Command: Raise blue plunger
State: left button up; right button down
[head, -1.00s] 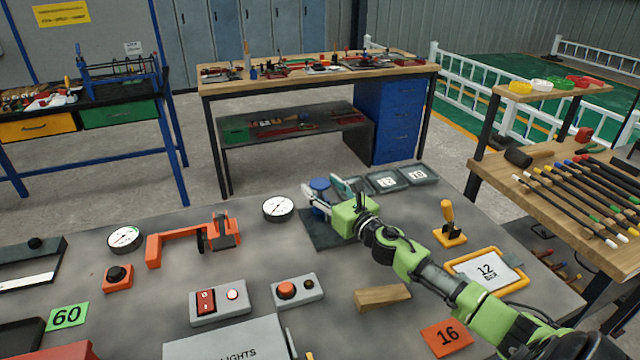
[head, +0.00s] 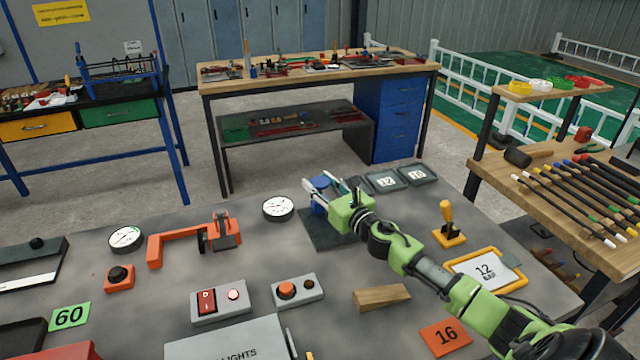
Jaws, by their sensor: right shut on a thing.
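The blue plunger (head: 319,182) stands on a dark square base plate (head: 326,236) near the far edge of the grey table. Its round blue top shows between the fingers, and its lower part is partly hidden by the gripper. My right gripper (head: 322,195) reaches in from the right with its fingers around the plunger, shut on it. My left gripper is not in view.
A white gauge (head: 278,208) is just left of the plunger. Grey trays (head: 387,180) are to its right.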

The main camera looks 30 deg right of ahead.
notch_tip(320, 180, up, 3)
jog(key=shift+r+p, duration=0.1)
jog(key=shift+p, duration=0.8)
jog(key=c, duration=1.3)
grip_release()
jog(key=shift+s, duration=0.1)
jog(key=shift+s+f, duration=0.2)
jog(key=shift+s, duration=0.05)
jog(key=s, duration=1.1)
jog(key=shift+s+r, duration=0.15)
